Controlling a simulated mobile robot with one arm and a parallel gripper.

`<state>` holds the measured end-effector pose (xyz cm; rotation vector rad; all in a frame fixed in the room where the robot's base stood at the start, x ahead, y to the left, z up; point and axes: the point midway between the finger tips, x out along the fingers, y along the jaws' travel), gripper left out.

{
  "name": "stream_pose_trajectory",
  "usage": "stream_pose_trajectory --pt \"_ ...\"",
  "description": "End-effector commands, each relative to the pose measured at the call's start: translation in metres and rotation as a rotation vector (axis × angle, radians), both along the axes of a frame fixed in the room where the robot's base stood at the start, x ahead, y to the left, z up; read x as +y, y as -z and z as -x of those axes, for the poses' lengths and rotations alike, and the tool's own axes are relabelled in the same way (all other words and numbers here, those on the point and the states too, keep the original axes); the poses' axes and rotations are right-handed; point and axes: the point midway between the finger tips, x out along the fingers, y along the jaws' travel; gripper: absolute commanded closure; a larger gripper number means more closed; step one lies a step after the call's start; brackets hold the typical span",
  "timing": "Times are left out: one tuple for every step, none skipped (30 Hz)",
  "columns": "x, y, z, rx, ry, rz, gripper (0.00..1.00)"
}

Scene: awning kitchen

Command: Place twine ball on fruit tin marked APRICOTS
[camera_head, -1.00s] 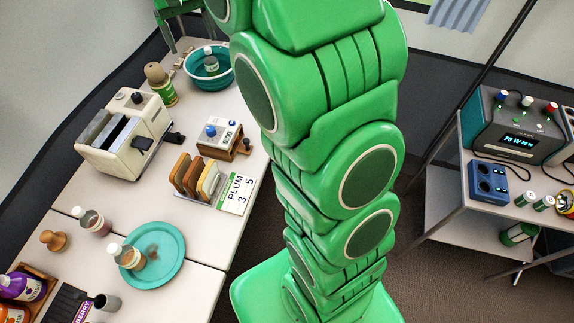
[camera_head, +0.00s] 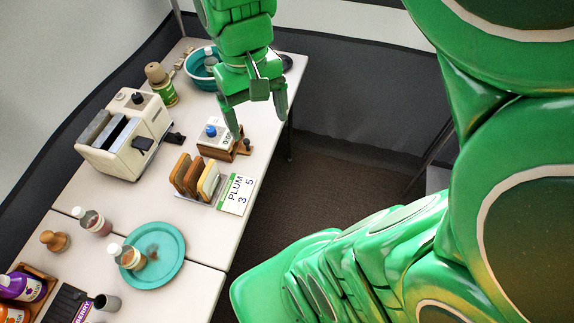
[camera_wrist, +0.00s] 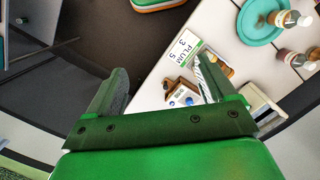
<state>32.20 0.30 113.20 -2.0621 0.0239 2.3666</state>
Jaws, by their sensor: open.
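My gripper (camera_head: 257,122) is open and empty, pointing down over the table's right edge beside the small white timer box. In the wrist view its two fingers (camera_wrist: 163,82) stand wide apart, with floor and table edge between them. A green can (camera_head: 163,93) stands at the back left of the table, behind the toaster. A rounded tan-brown thing (camera_head: 156,72) sits on top of it; it may be the twine ball, but I cannot tell. The can's label is too small to read, and no APRICOTS marking is legible.
A toaster (camera_head: 125,135), a timer box (camera_head: 215,138), a rack of bread slices (camera_head: 194,178) and a PLUM card (camera_head: 237,194) crowd the middle. A teal bowl (camera_head: 196,70) is behind; a teal plate (camera_head: 170,268) and bottles (camera_head: 92,222) are nearer.

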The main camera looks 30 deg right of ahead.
Motion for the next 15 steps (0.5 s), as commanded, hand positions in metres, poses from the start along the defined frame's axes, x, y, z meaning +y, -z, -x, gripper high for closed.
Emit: stream_pose_trajectory --pt "-0.001 0.005 0.016 0.006 -0.001 -0.001 0.16" --pt "-0.001 0.007 0.025 0.007 -0.002 -0.002 0.16" --pt "-0.002 0.010 0.035 0.005 -0.003 -0.002 0.16" --pt "-0.002 0.012 0.043 0.005 -0.003 -0.001 0.16" --pt "-0.003 0.015 0.050 0.008 -0.003 -0.001 0.16" --pt "-0.004 0.018 0.060 0.009 -0.002 0.001 0.16" --pt "-0.004 0.020 0.066 0.007 -0.002 0.002 0.16" --pt "-0.005 0.022 0.072 0.005 -0.001 0.003 0.16" --pt "-0.006 0.025 0.079 0.006 0.000 0.003 0.16" --pt "-0.006 0.027 0.083 0.008 0.000 0.003 0.16" --pt "-0.006 0.030 0.088 0.011 0.000 0.003 0.16" --pt "-0.006 0.032 0.093 0.013 -0.001 0.002 0.16" --pt "-0.006 0.033 0.095 0.014 -0.001 0.002 0.16" --pt "-0.006 0.034 0.098 0.015 -0.001 0.002 0.16" --pt "-0.006 0.035 0.100 0.015 -0.002 0.001 0.16"
